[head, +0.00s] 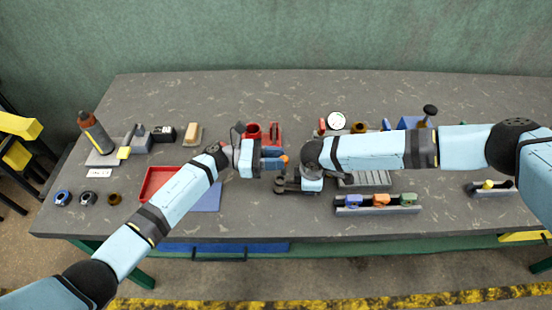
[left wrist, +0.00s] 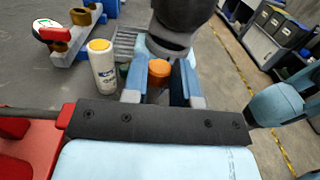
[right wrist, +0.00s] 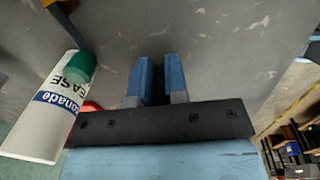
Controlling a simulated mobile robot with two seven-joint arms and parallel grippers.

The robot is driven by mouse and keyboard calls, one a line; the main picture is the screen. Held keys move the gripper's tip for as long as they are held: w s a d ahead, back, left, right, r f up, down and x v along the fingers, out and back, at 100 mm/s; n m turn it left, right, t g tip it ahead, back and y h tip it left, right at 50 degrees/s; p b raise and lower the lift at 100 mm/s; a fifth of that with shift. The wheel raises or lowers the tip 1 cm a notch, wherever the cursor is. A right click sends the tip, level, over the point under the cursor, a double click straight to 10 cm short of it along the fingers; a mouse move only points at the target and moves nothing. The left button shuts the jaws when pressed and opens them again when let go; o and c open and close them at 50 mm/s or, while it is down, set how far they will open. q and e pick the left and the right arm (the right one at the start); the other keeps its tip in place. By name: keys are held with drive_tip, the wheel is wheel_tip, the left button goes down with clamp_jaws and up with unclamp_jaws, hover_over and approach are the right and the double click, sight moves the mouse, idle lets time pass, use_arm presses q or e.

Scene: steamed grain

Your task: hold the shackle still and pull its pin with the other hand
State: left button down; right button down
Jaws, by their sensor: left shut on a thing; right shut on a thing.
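My left gripper (head: 273,163) is near the middle of the table, its blue fingers shut around an orange piece (head: 284,158). In the left wrist view the orange piece (left wrist: 158,72) has a rounded top and sits between the fingertips. I cannot tell whether it is the shackle or its pin. My right gripper (right wrist: 158,80) is closed to a narrow gap on something I cannot make out. In the head view its fingertips are hidden by my own wrist, close to the left gripper. The join between shackle and pin is not visible.
A rack with blue, orange and green pieces (head: 380,208) stands at front right. A red tray (head: 155,183) and red holder (head: 273,135) lie left of centre. A white grease bottle (right wrist: 45,115) is close beside my right gripper.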

idle(0.4)
drive_tip(key=c, duration=1.1)
unclamp_jaws()
drive_tip(key=r, duration=0.8)
drive_tip(key=s+r, duration=0.1)
drive_tip(key=r, duration=0.3)
